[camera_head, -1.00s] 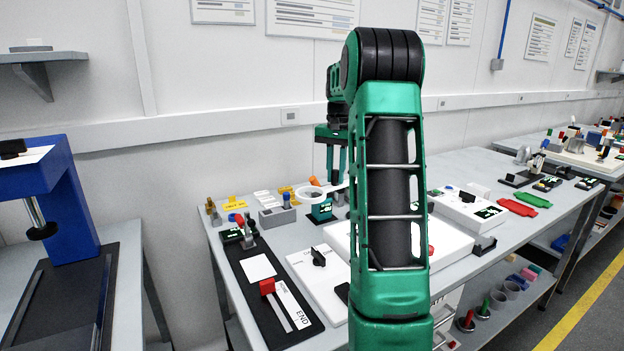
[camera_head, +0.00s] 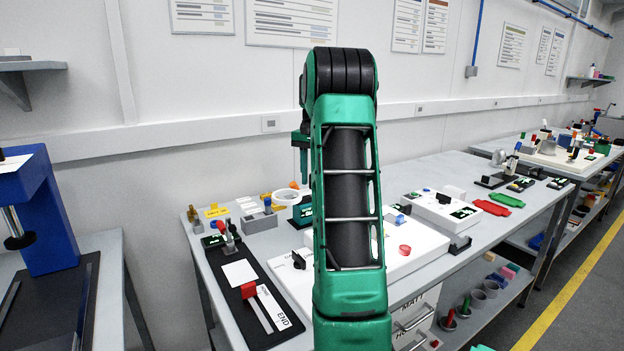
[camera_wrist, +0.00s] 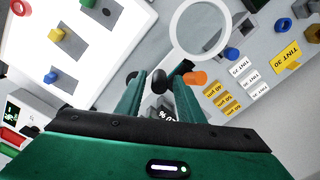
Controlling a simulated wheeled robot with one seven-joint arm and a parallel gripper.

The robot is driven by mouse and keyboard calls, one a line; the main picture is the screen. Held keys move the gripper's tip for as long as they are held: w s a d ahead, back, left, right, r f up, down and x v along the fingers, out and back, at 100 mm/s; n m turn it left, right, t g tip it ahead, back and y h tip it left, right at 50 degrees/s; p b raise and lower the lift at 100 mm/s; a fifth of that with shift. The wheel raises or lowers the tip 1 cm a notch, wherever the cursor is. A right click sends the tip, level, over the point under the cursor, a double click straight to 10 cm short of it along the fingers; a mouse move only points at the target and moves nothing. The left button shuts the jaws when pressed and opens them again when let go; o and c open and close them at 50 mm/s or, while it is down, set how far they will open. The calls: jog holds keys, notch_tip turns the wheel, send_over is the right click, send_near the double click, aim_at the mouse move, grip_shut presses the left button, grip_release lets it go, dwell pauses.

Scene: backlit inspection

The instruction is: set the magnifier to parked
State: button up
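The magnifier shows in the wrist view as a pale ring (camera_wrist: 201,28) on a light grey arm, above and to the right of my gripper. An orange knob (camera_wrist: 195,78) sits near it. In the head view the ring (camera_head: 286,197) lies on the bench, left of my arm, with the orange knob (camera_head: 294,185) at its edge. My gripper (camera_wrist: 158,82) has two green fingers apart, with a dark rounded knob visible between them; I cannot tell whether they touch it. A dark display box (camera_wrist: 168,114) is partly hidden below. In the head view my arm hides most of the gripper.
A white panel (camera_wrist: 30,45) with coloured pieces lies left in the wrist view. Yellow and white labelled tags (camera_wrist: 222,97) and a blue knob (camera_wrist: 232,54) lie right. A black slide board with a red handle (camera_head: 249,290) stands at the bench's front left.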

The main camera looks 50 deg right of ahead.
dwell(0.3)
jog(key=shift+r, duration=0.3)
notch_tip(320, 180, up, 10)
jog(key=shift+w, duration=0.1)
dwell(0.6)
